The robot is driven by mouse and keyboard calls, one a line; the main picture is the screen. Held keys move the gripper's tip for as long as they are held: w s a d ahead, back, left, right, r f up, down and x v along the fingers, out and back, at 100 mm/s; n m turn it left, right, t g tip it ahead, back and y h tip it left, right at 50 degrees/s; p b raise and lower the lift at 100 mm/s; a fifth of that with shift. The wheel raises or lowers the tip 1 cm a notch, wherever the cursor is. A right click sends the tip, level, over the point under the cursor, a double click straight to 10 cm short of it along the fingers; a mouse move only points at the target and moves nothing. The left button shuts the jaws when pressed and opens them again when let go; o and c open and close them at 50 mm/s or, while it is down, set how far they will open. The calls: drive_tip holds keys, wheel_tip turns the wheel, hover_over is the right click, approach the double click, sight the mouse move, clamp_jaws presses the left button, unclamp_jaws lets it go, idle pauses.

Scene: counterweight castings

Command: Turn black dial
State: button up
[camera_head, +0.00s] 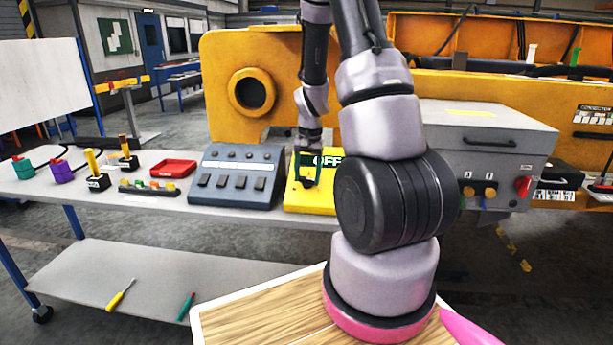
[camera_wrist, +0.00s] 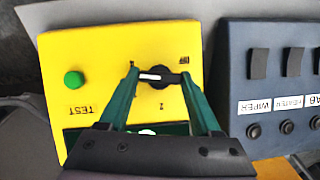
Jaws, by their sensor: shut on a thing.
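The black dial (camera_wrist: 160,78) sits on the yellow panel (camera_wrist: 105,45) in the wrist view. Its grip bar lies nearly level in that picture, with a white mark towards the left. My gripper (camera_wrist: 159,75) has its two green fingers at either end of the bar, shut on it. In the head view, the yellow panel (camera_head: 312,205) stands on the bench, and my gripper (camera_head: 304,173) reaches down onto it. A dark display there reads "OFF" (camera_head: 327,160).
A green button (camera_wrist: 74,79) marked TEST is on the same panel. A blue-grey switch box (camera_head: 238,178) stands close beside it. A red tray (camera_head: 173,168) and small parts lie farther left on the bench. A grey box (camera_head: 480,150) stands to the right.

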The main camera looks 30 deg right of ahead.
drive_tip(key=shift+s+d+m+t+y, duration=0.1)
drive_tip(key=shift+m+t+y, duration=0.25)
drive_tip(key=shift+m, duration=0.55)
drive_tip(key=shift+s+d+m+t+y, duration=0.1)
drive_tip(key=shift+m+t+y, duration=0.2)
drive_tip(key=shift+m, duration=0.6)
drive_tip(key=shift+w+a, duration=0.1)
drive_tip(key=o, duration=1.4)
drive_tip(key=v, duration=1)
drive_tip(key=shift+s+r, duration=0.2)
drive_tip(key=shift+r, duration=0.15)
